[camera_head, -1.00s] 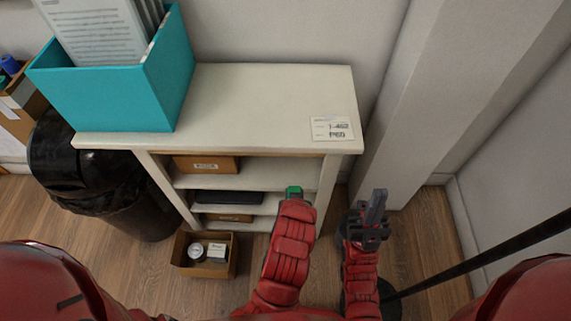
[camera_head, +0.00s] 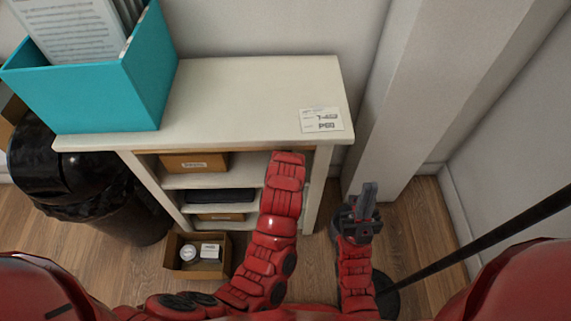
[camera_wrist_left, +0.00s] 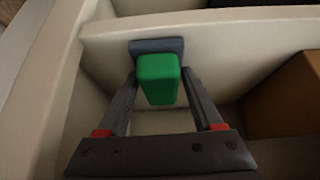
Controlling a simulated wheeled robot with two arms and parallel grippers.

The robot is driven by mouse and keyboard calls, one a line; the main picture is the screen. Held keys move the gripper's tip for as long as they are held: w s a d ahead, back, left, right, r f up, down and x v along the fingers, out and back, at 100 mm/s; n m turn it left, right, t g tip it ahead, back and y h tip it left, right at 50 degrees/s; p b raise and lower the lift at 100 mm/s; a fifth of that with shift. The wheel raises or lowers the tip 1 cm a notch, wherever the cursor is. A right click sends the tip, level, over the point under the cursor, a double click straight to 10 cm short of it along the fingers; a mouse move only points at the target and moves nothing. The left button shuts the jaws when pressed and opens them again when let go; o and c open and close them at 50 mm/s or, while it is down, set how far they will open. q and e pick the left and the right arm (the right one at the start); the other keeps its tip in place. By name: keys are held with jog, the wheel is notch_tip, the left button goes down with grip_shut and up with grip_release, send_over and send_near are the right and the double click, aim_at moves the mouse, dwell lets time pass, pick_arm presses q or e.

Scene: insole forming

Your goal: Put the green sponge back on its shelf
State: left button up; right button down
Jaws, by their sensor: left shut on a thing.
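The green sponge (camera_wrist_left: 158,80) shows in the left wrist view between the fingers of my left gripper (camera_wrist_left: 158,88), which is shut on it. A blue-grey bar (camera_wrist_left: 157,46) shows just behind the sponge; I cannot tell what it is. In the head view my left forearm reaches into the right side of the white shelf unit (camera_head: 245,90) and hides the gripper and sponge. Pale shelf boards and walls surround the sponge in the wrist view. My right gripper (camera_head: 367,195) points up, right of the unit, apart from it; its fingers overlap, so its opening is unclear.
Cardboard boxes (camera_head: 193,163) and a dark item (camera_head: 215,195) lie on the shelves. A brown box (camera_wrist_left: 290,95) is right of the sponge. An open box (camera_head: 197,270) stands on the floor. A black bin (camera_head: 85,190) is left, and a turquoise file box (camera_head: 110,90) is on top.

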pick_arm(q)
jog(key=shift+f, duration=0.1)
jog(key=o, duration=1.3)
jog(key=v, duration=0.2)
jog(key=shift+r+p, duration=0.3)
jog(key=shift+r, duration=0.15)
jog(key=s+p, duration=0.1)
jog(key=s, duration=1.1)
jog(key=shift+s+p, duration=0.3)
jog(key=shift+p, duration=0.05)
